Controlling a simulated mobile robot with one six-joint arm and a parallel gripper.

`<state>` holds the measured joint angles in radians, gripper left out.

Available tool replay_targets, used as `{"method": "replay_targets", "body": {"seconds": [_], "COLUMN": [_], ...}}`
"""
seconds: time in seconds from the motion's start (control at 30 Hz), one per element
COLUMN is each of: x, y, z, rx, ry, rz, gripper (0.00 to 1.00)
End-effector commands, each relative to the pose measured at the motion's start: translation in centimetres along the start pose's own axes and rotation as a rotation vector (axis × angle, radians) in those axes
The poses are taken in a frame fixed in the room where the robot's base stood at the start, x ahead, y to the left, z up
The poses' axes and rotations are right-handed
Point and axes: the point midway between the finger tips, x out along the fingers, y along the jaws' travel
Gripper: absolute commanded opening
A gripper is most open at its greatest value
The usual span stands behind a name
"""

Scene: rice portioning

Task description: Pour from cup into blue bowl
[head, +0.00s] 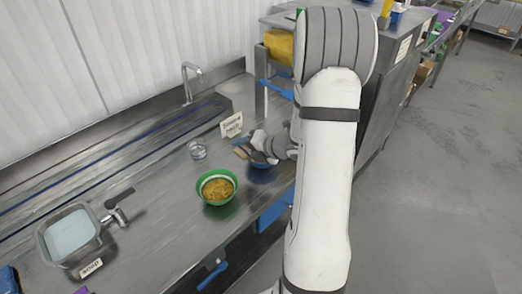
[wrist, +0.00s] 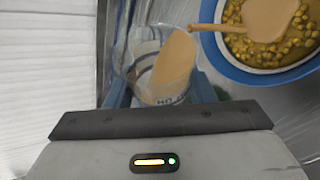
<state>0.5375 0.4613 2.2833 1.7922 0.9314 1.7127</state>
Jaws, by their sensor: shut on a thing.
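My gripper (head: 256,148) is shut on a clear cup (wrist: 137,55) with blue markings and tan contents. Its blue fingers (wrist: 160,93) show on both sides of the cup in the wrist view. The cup appears tilted toward the blue bowl (wrist: 225,66). A tan band runs from the cup to a tan patch lying on the yellow, lumpy food (wrist: 240,43) in the bowl. In the head view the blue bowl (head: 261,165) is mostly hidden under my gripper, and the cup is hard to make out.
A green bowl (head: 203,190) of yellow food stands left of the blue bowl. A clear glass (head: 198,150) and a small sign (head: 231,125) stand behind.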

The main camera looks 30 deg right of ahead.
Motion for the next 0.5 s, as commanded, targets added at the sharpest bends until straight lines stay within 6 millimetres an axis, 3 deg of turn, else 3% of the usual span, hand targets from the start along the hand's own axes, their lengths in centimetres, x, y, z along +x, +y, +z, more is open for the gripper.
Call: {"method": "replay_targets", "body": {"seconds": [0.5], "x": [0.12], "y": [-0.23], "z": [0.04], "rx": [0.049], "ry": [0.021], "rz": [0.020], "gripper": [0.21]}}
